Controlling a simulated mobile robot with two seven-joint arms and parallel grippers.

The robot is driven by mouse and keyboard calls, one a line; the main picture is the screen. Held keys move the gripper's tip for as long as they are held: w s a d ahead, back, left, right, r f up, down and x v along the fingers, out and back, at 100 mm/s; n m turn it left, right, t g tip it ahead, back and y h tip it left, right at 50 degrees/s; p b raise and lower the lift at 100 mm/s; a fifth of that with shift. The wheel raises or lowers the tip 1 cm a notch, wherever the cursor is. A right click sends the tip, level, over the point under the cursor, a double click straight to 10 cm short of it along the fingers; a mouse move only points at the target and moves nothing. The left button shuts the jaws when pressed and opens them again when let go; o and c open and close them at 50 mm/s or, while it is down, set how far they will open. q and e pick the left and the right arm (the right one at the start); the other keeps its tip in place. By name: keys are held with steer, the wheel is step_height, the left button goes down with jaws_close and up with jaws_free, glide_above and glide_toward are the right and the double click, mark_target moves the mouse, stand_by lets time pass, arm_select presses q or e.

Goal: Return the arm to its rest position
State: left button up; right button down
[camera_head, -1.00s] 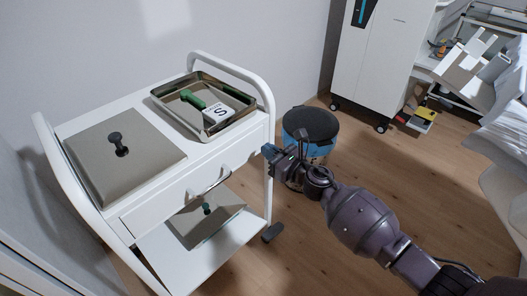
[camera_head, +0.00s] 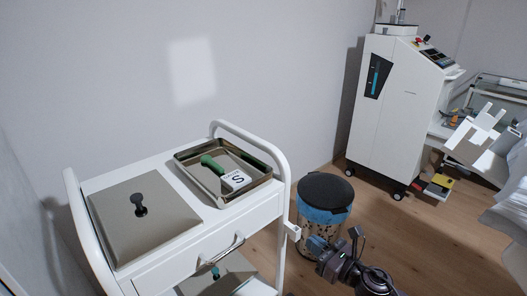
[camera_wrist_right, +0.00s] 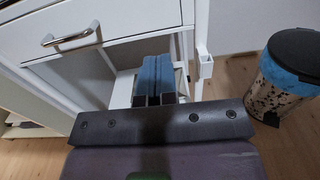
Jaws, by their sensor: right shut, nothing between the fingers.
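My right gripper (camera_head: 318,246) is low in the head view, to the right of the white trolley (camera_head: 270,211) and in front of the bin. In the right wrist view its blue fingers (camera_wrist_right: 153,80) are together with nothing between them, with the trolley's drawer front and frame behind. The right arm comes up from the bottom edge, and most of it is out of the picture. The left gripper is not in view.
The trolley carries a metal tray (camera_head: 181,154) with a green-handled item (camera_head: 213,165) and a grey lid with a knob (camera_head: 120,240). A lidded bin (camera_head: 325,190) stands at its right. A white machine (camera_head: 397,110) is behind. Bare floor (camera_head: 420,245) lies to the right.

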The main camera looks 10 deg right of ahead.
arm_select(q)
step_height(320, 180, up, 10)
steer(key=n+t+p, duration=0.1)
steer(key=p, duration=1.2)
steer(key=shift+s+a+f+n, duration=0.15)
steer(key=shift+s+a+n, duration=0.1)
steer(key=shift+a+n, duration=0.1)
arm_select(e)
steer(key=s+d+n+g+h, duration=0.1)
steer(key=s+d+n+h, duration=0.2)
steer(key=s+n, duration=0.7)
steer(key=s+d+r+n+g+h, duration=0.1)
steer(key=s+d+n+h, duration=0.2)
steer(key=s+n, duration=0.7)
steer(key=s+d+n+g+h, duration=0.1)
steer(key=s+d+n+h, duration=0.2)
steer(key=s+n, duration=0.7)
steer(key=s+h, duration=0.1)
steer(key=s, duration=0.9)
steer(key=shift+r+g+h, duration=0.3)
steer(key=shift+r, duration=0.05)
